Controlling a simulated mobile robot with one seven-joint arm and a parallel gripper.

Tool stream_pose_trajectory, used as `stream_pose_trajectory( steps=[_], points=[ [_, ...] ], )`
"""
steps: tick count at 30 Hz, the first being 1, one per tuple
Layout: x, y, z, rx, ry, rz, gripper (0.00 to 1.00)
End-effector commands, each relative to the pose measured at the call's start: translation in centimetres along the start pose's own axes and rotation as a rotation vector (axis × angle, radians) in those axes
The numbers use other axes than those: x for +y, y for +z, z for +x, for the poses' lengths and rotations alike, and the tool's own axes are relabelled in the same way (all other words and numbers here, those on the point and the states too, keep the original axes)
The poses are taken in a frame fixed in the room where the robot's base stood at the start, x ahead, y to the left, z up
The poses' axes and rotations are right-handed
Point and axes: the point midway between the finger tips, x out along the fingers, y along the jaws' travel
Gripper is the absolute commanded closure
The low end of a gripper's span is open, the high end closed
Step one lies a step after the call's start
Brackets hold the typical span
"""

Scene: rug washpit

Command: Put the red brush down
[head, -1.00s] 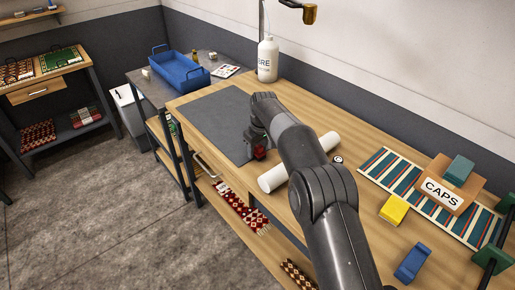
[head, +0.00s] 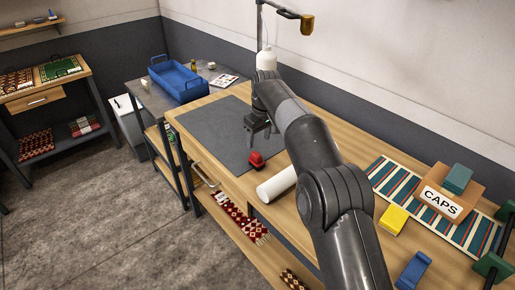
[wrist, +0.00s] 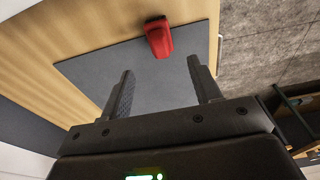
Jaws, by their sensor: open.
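The red brush (head: 256,159) rests on the right edge area of the dark grey mat (head: 208,128) on the wooden bench. In the wrist view the red brush (wrist: 159,38) lies near the mat's edge, beyond the fingertips and apart from them. My gripper (head: 260,137) is open and empty above the mat, a little behind the brush. In the wrist view its two fingers (wrist: 160,75) are spread wide with nothing between them.
A white roll (head: 277,186) lies right of the brush, partly behind my arm. A white bottle (head: 266,60) stands behind my gripper. A blue tray (head: 180,82) is on the side table.

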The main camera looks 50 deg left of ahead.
Motion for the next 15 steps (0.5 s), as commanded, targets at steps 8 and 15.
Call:
stream_pose_trajectory(
  steps=[8, 15],
  points=[
    [0.0, 0.0, -1.8, 0.0, 0.0, 0.0, 0.43],
    [0.4, 0.3, -2.3, 0.002, 0.004, 0.009, 0.43]
  ],
)
